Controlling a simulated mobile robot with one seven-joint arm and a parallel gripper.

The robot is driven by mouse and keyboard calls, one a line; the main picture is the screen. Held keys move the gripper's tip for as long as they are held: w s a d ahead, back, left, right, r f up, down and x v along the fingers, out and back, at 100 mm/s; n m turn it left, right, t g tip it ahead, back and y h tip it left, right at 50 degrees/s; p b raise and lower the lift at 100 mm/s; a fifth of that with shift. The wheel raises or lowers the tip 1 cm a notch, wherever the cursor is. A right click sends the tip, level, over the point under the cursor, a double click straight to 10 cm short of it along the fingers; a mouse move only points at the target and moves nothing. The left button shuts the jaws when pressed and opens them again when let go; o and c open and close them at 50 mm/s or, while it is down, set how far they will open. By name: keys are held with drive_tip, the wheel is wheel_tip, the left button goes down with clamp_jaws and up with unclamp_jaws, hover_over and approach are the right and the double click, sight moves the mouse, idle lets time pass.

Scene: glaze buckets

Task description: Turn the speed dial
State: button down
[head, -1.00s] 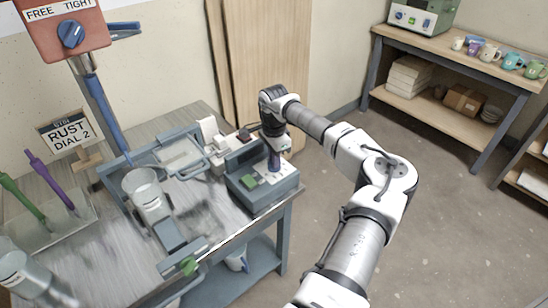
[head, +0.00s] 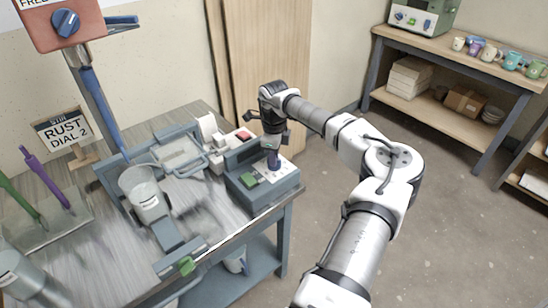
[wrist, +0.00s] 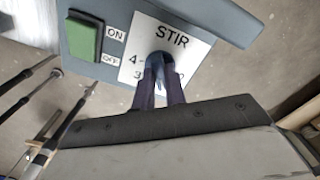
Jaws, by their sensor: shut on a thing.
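The speed dial (wrist: 158,60) is a dark blue knob on a white plate (wrist: 128,68) marked STIR, with a 4 and a partly covered 3 visible. The plate is on a blue-grey control box (head: 262,196) at the table's right edge. My gripper (wrist: 160,78) comes down from above and is shut on the dial, its two dark fingers on either side. In the head view my gripper (head: 273,162) covers most of the dial. The dial's pointer and exact setting are hidden. A card (head: 66,133) on the table reads STIR, RUST, DIAL 2.
A green ON/OFF switch (wrist: 84,40) sits beside the dial plate. A red unit (head: 64,24) with a blue knob hangs above. Purple and green tools stand at far left.

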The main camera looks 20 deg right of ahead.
drive_tip(key=m+b, duration=0.1)
drive_tip(key=m, duration=0.6)
idle(0.6)
drive_tip(key=c, duration=1.4)
unclamp_jaws()
drive_tip(key=shift+c, duration=0.2)
drive_tip(key=shift+r, duration=0.1)
wheel_tip(320, 180, up, 14)
drive_tip(key=b, duration=0.2)
drive_tip(key=shift+f, duration=0.2)
